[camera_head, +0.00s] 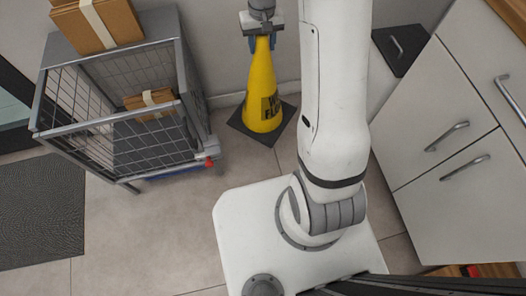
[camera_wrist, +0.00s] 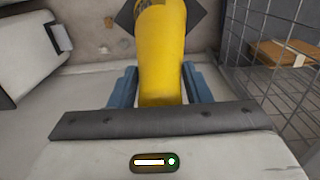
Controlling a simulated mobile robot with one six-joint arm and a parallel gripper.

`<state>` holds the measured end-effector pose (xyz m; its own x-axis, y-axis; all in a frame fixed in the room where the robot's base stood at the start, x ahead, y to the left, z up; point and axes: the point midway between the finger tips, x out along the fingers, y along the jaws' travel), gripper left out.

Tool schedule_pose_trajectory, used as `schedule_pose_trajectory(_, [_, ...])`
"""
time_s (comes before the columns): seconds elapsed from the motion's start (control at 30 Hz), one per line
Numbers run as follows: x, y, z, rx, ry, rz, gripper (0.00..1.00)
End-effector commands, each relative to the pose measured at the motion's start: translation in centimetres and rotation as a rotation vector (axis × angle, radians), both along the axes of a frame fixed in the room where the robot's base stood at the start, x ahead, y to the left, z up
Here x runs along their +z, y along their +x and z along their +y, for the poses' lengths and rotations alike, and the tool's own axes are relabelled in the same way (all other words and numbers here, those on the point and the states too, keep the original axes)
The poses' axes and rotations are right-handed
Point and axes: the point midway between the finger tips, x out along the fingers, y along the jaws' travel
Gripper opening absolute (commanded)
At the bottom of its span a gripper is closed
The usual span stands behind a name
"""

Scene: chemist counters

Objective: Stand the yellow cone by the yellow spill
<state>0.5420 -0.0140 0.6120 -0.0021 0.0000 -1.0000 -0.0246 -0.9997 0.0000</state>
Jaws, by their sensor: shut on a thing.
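The yellow cone (camera_head: 262,92) has a dark square base and dark lettering. It stands upright against the wall in the head view, between the wire cart and my arm. My gripper (camera_head: 263,40) is over its top, with blue fingers on either side, shut on the cone's upper part. In the wrist view the cone (camera_wrist: 162,50) runs between the two blue fingers of my gripper (camera_wrist: 157,88), its dark base (camera_wrist: 197,17) beyond. No yellow spill shows in either view.
A wire cart (camera_head: 110,115) holding cardboard boxes (camera_head: 150,101) stands close to the left of the cone. White cabinets (camera_head: 430,130) with metal handles line the right side. A dark mat (camera_head: 40,210) lies at the left. Tiled floor (camera_head: 150,235) is open in front of the cart.

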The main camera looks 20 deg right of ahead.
Motion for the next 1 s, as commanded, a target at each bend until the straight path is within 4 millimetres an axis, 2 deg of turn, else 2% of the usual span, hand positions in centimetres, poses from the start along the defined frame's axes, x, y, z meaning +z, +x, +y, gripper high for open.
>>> schedule_pose_trajectory(0.37, [0.1, 0.1, 0.7, 0.015, 0.0, -0.003, 0.0])
schedule_pose_trajectory(0.53, [-0.7, -0.5, 0.8, -0.025, 0.0, -0.001, 0.0])
schedule_pose_trajectory(0.67, [-2.4, -1.7, 0.9, -0.123, 0.0, 0.0, 0.0])
schedule_pose_trajectory(1.0, [-8.5, -7.1, 1.0, -0.548, -0.002, 0.001, 0.0])
